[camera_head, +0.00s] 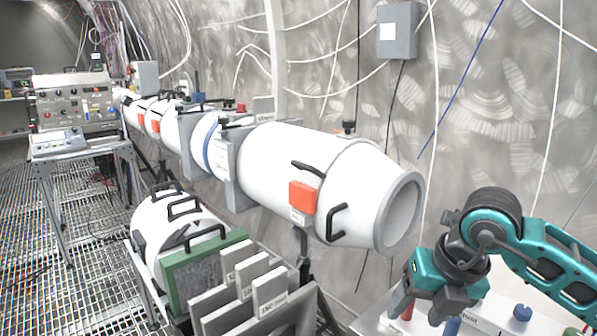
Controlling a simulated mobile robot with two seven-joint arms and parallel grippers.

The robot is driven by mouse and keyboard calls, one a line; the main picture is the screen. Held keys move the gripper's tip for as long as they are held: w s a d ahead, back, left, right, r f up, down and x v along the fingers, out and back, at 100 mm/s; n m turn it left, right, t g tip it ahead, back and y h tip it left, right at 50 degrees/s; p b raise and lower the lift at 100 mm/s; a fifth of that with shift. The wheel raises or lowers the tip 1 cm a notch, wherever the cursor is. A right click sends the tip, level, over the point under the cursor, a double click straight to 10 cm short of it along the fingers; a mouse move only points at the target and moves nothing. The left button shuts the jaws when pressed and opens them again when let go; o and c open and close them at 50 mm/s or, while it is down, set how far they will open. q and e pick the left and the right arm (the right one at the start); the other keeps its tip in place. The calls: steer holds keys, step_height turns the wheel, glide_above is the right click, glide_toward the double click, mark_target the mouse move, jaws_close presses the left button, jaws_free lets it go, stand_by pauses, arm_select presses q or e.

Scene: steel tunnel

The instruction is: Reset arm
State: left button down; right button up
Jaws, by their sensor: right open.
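My right gripper (431,308) is at the lower right, at the end of a teal and black arm that comes in from the right edge. It points down over a white surface (490,322) in the bottom right corner. Its jaws are open. A red item (407,312) and a blue item (452,326) show close by its fingers; I cannot tell whether the fingers touch them. My left gripper is not in view.
A long white beam tube (285,155) with black handles and an orange box (302,197) runs from centre back left. A rack of grey plates (240,275) and a green-framed plate (205,250) stand below. An instrument table (75,155) is far left, above open grated floor.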

steer(key=s+a+f+n+g+y, duration=0.2)
steer(key=s+a+y, duration=0.25)
steer(key=a, duration=0.45)
steer(key=s+a+r+m+t+y+p, duration=0.1)
steer(key=s+a+r+m+y+p, duration=0.15)
steer(key=a+r+m+y, duration=0.75)
steer(key=w+d+f+m+t+h, duration=0.2)
steer(key=d+f+m+t+h, duration=0.1)
steer(key=d+f+m+t, duration=0.4)
steer(key=w+d+f+m+t+h, duration=0.3)
steer(key=d+f+m+t+h, duration=0.15)
steer(key=m+t, duration=0.4)
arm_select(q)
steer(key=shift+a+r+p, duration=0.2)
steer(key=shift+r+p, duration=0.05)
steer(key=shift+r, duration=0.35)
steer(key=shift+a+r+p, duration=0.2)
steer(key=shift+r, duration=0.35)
arm_select(e)
steer(key=s+d+f+m+g+h, duration=0.3)
steer(key=s+f, duration=0.3)
steer(key=f, duration=0.4)
steer(key=s+d+f+m+g+h, duration=0.3)
steer(key=s+d+f+m+h, duration=0.1)
steer(key=f, duration=0.5)
steer(key=shift+s+d+f+m+g, duration=0.15)
steer(key=shift+s+f+m+g, duration=0.25)
steer(key=shift+s+m, duration=0.55)
